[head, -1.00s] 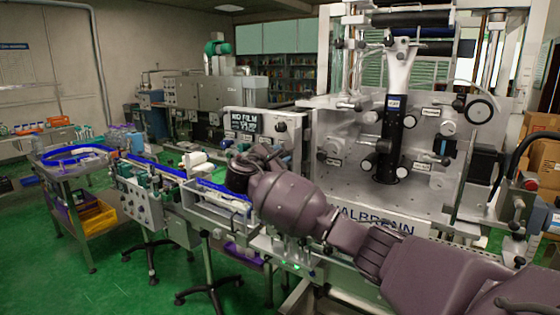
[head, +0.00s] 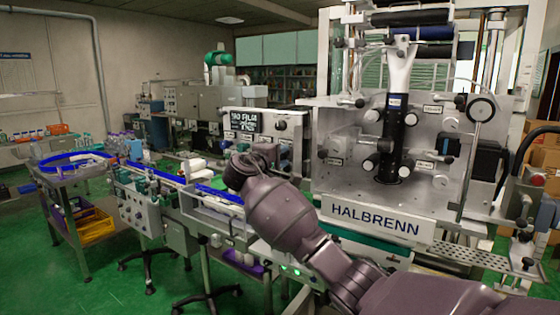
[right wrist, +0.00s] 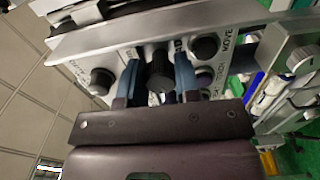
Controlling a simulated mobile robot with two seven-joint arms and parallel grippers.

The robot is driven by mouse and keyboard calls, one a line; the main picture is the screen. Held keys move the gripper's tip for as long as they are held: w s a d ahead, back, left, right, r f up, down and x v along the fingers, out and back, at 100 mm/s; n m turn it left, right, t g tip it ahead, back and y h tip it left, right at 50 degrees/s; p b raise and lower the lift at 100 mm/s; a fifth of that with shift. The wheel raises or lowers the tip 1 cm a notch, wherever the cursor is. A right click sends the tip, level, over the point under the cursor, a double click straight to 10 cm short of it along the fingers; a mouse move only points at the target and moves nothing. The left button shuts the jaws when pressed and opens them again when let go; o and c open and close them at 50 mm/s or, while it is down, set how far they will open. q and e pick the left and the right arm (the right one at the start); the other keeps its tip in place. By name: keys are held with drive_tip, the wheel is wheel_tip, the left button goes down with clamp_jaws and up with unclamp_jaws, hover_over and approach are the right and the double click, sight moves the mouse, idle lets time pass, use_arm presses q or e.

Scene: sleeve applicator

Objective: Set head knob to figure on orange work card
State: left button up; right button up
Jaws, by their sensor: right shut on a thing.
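My right gripper (right wrist: 158,70) has its two blue fingers on either side of a black knob (right wrist: 160,75) on a pale control panel (right wrist: 137,52) in the right wrist view. It is shut on this knob. The knob's pointer and scale are hidden or too blurred to read. In the head view my right arm reaches in from the lower right to the conveyor side of the labelling machine (head: 330,185), and its fingers are hidden there. I cannot make out an orange work card in either view. My left gripper is not in view.
Other black knobs sit close by on the panel, one to the left (right wrist: 102,81) and two to the right (right wrist: 205,47) (right wrist: 207,82). The conveyor (head: 165,170) runs left to a blue-rimmed round table (head: 75,160).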

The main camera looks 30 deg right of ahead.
drive_tip(key=shift+f+m, duration=0.25)
drive_tip(key=shift+m, duration=0.45)
drive_tip(key=shift+r+m+b, duration=0.1)
drive_tip(key=shift+m+b, duration=0.2)
drive_tip(key=shift+b, duration=0.05)
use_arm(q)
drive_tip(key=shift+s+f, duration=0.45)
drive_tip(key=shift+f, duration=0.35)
use_arm(e)
drive_tip(key=o, duration=0.6)
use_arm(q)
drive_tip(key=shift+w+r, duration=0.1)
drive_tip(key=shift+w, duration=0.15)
use_arm(e)
drive_tip(key=shift+o, duration=0.2)
